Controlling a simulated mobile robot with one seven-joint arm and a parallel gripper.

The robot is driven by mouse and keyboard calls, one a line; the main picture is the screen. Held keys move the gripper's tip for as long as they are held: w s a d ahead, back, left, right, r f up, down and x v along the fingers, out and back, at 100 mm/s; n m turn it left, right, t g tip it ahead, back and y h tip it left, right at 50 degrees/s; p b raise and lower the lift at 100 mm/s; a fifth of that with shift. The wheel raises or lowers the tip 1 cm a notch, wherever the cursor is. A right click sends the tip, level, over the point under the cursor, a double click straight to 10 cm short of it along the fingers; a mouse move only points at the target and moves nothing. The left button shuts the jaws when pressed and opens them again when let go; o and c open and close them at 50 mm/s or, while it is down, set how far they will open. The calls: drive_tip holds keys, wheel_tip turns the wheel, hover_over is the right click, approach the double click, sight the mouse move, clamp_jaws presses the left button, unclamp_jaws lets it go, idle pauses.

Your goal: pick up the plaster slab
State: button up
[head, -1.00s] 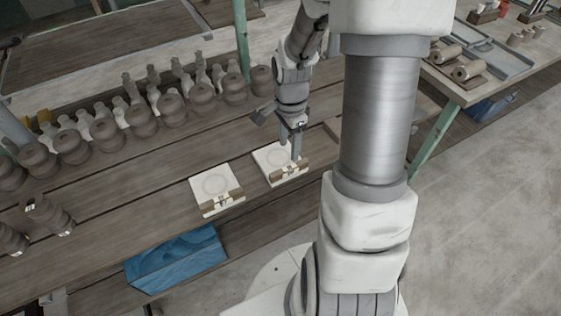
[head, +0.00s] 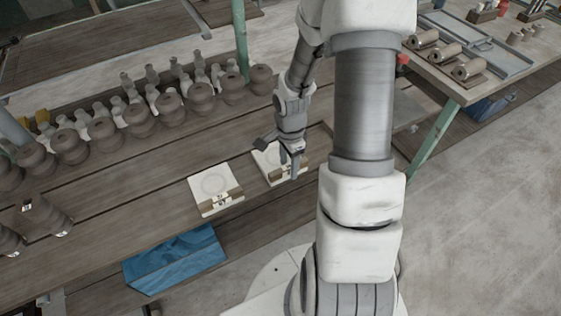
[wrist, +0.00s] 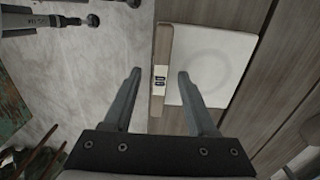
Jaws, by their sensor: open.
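Two pale square slabs, each with a faint round ring and a brown strip with a label along its front edge, lie on the wooden bench. The left slab (head: 208,183) is fully visible. The right slab (head: 262,163) is partly hidden by my gripper (head: 290,169), which is at its front right. In the wrist view, one slab (wrist: 221,67) lies beyond my open, empty gripper (wrist: 160,76). Its brown strip (wrist: 161,48) and label show between the two fingers. The right finger overlaps the slab in the picture; I cannot tell the height gap.
Dark rounded clay pots (head: 201,98) and pale bottle shapes stand in rows behind the slabs. Another bench with trays (head: 480,50) stands at the right.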

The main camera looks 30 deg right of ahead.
drive_tip(key=shift+c, duration=0.3)
clamp_jaws()
drive_tip(key=shift+r, duration=0.1)
idle(1.0)
